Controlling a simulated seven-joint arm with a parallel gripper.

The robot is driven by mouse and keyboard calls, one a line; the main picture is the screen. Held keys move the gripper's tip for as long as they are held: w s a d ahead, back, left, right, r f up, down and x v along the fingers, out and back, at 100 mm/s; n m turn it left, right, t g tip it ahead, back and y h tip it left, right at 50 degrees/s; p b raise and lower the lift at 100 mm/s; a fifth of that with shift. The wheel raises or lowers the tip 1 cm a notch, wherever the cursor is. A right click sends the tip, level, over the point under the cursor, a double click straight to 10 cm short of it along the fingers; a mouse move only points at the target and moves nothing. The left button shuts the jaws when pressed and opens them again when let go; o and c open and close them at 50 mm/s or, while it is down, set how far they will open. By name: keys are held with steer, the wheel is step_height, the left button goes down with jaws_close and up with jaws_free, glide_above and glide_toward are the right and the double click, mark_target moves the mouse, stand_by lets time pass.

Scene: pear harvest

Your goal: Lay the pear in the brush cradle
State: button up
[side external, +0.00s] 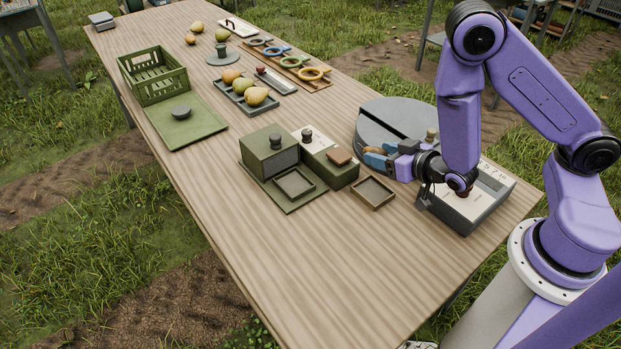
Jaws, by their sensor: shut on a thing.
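My gripper (378,156) is low at the right of the table, its blue fingers at the near edge of a round grey unit (383,112) with a dark strip across it. This unit seems to be the brush cradle, but its inside is partly hidden by my gripper. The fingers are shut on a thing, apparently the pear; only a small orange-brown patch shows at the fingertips. I cannot tell whether it touches the cradle.
A grey scale-like box (466,209) stands right beside my wrist. A small open tray (372,193) and green boxes (270,153) lie to the left. A pear tray (240,103), green crate (153,75) and rings (313,73) are farther back. The front tabletop is clear.

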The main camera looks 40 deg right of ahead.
steer(key=w+a+r, duration=0.2)
steer(key=a+r, duration=0.2)
steer(key=a, duration=0.6)
steer(key=w+a+f, duration=0.1)
steer(key=w+f, duration=0.2)
steer(key=w, duration=0.1)
steer(key=w+a+f, duration=0.1)
steer(key=w+f, duration=0.2)
steer(key=w, duration=0.1)
steer(key=w+a+f, duration=0.1)
steer(key=w+f, duration=0.3)
steer(key=shift+w+a, duration=0.3)
steer(key=shift+a, duration=0.05)
steer(key=shift+w+a+f, duration=0.1)
steer(key=shift+w+f, duration=0.1)
steer(key=shift+f, duration=1.55)
steer(key=shift+f, duration=0.1)
steer(key=o, duration=1.1)
steer(key=shift+c, duration=0.2)
